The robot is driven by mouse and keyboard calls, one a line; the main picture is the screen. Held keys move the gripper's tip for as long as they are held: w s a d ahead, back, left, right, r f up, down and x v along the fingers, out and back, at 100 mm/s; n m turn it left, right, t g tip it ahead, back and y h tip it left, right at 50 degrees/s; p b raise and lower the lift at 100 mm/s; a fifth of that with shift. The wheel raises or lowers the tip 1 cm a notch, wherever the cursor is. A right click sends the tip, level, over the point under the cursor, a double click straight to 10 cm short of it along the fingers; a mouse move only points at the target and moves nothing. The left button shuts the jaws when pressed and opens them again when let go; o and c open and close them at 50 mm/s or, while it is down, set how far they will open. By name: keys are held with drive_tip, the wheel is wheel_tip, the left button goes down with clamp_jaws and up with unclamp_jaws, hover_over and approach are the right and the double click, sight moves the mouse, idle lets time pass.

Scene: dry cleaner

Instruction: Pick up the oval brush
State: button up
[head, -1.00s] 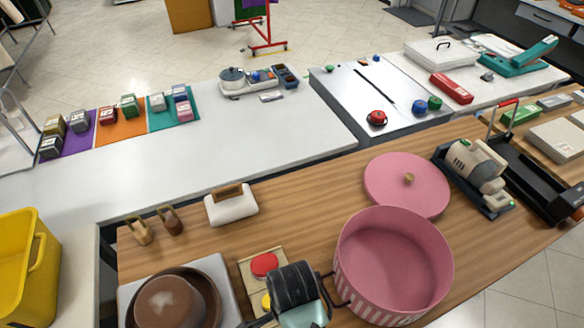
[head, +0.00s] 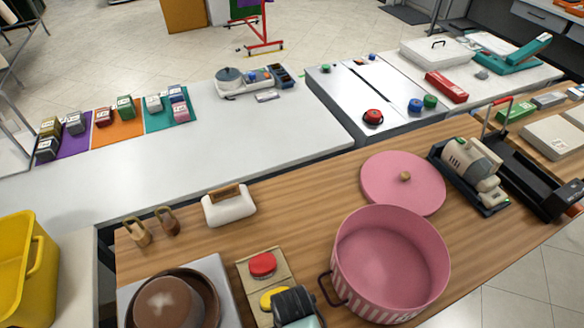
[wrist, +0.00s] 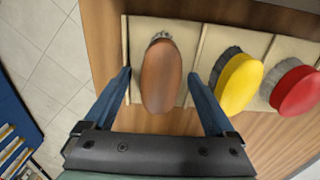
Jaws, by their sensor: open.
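The oval brush (wrist: 160,78), with a smooth brown back and grey bristles showing at its top end, lies in the left compartment of a pale wooden tray (wrist: 200,62) in the wrist view. My gripper (wrist: 159,84) is open, its two blue fingers on either side of the brush with gaps between. No contact is visible. In the head view the tray (head: 283,268) is at the bottom middle, and my black wrist (head: 296,302) covers its near end. The brown brush is hidden there, as are my fingers.
A yellow brush (wrist: 240,83) and a red brush (wrist: 297,91) lie in the neighbouring compartments. A pink striped pot (head: 390,265) stands close to the right of the tray. A brown bowl (head: 207,288) is on the left.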

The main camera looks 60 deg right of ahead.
clamp_jaws()
drive_tip(key=shift+r, duration=5.05)
